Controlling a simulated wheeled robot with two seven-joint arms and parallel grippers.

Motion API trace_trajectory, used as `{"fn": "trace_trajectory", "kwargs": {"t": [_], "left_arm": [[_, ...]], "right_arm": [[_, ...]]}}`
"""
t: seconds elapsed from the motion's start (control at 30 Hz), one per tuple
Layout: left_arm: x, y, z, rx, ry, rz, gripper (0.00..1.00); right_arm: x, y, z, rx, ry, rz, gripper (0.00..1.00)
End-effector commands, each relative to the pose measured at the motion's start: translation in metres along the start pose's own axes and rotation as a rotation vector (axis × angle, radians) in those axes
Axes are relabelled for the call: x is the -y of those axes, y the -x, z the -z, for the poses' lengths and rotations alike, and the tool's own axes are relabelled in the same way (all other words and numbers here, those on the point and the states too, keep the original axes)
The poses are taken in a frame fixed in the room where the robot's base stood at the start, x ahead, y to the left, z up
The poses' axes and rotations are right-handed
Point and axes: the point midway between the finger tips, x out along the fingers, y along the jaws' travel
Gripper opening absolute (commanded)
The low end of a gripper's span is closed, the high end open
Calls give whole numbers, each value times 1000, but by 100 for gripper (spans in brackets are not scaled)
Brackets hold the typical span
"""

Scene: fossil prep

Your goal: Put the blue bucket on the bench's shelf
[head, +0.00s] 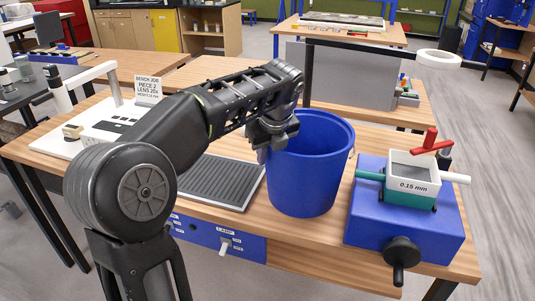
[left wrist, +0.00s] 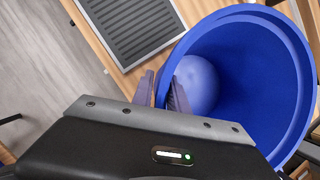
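The blue bucket (head: 310,175) stands upright on the wooden bench (head: 330,258), close to its front edge. My left gripper (head: 275,145) is at the left side of the bucket's rim. In the left wrist view, one finger of my left gripper (left wrist: 162,92) is outside the bucket wall and one inside, with a narrow gap filled by the wall; it looks shut on the rim. The open bucket (left wrist: 255,75) shows its paler round bottom. I cannot make out the bench's shelf in these views. My right gripper is not in view.
A blue device (head: 362,215) with a sieve box (head: 413,185) and red handle stands right of the bucket. A ribbed dark mat (head: 222,182) lies to its left. A white stand (head: 105,125) and sign (head: 148,88) are further left. A ring lamp (head: 438,58) hangs behind right.

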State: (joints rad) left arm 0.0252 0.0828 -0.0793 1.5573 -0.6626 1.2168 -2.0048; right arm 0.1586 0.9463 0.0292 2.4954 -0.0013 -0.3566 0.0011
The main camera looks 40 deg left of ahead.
Motion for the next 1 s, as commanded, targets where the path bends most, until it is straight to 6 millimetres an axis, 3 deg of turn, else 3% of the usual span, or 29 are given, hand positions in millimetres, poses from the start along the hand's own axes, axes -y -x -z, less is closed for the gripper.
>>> {"fn": "trace_trajectory", "kwargs": {"t": [0.1,0.37,0.53,0.83,1.0], "left_arm": [[0,0,0,0,0,0,29],[0,1,0,0,0,0,29],[1,12,-1,1,0,2,29],[1,68,-2,2,0,4,29],[1,108,-4,0,-1,1,29]], "right_arm": [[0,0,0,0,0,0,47],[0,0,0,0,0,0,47],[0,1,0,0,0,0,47],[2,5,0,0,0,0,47],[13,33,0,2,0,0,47]]}}
